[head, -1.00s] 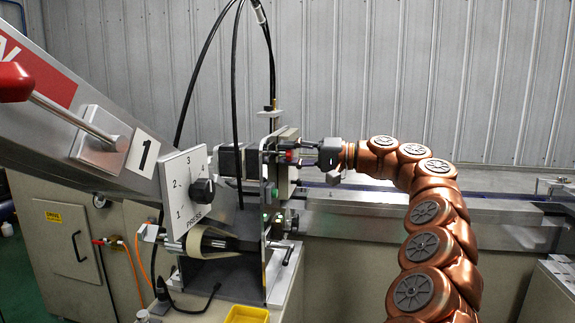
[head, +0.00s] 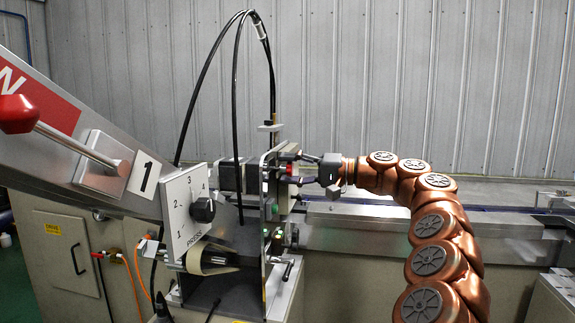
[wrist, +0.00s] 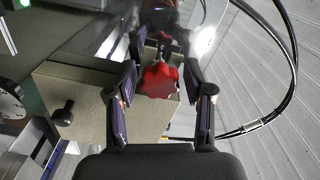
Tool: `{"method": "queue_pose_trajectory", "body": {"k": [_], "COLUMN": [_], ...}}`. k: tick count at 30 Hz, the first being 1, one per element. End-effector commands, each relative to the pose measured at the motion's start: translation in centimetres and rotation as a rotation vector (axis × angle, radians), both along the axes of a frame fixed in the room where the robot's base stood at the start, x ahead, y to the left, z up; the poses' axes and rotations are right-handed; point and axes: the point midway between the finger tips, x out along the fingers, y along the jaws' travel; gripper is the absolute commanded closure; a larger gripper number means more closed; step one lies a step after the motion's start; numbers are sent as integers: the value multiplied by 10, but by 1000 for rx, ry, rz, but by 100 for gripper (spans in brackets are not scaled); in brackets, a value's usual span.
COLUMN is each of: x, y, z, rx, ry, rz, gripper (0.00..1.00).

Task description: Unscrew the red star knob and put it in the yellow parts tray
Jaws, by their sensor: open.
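The red star knob (wrist: 160,80) is on the machine in the wrist view, between my two fingers, with a gap visible on either side. My gripper (wrist: 160,44) is open around it and does not appear to grip it. In the head view my gripper (head: 286,168) reaches in from the right at the machine's upright plate, with a small part of the red knob (head: 290,168) showing between the fingers. The yellow parts tray (head: 240,321) is only a sliver at the bottom edge of the head view.
The white PRESS dial panel (head: 186,212) and the red-balled lever (head: 18,114) stand at the left. Black cables (head: 237,90) loop above the plate. A black round knob (wrist: 63,114) is left of my fingers in the wrist view. A long metal rail (head: 400,222) runs right.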

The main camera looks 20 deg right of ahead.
Motion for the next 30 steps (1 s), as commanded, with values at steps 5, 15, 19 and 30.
{"method": "queue_pose_trajectory", "body": {"k": [5, 15, 19, 30], "x": [-2, -1, -1, -1], "y": [1, 1, 1, 1], "z": [9, 7, 7, 7], "rx": [73, 198, 245, 370], "ry": [107, 297, 365, 553], "rz": [5, 4, 3, 5], "gripper": [48, 48, 48, 48]}}
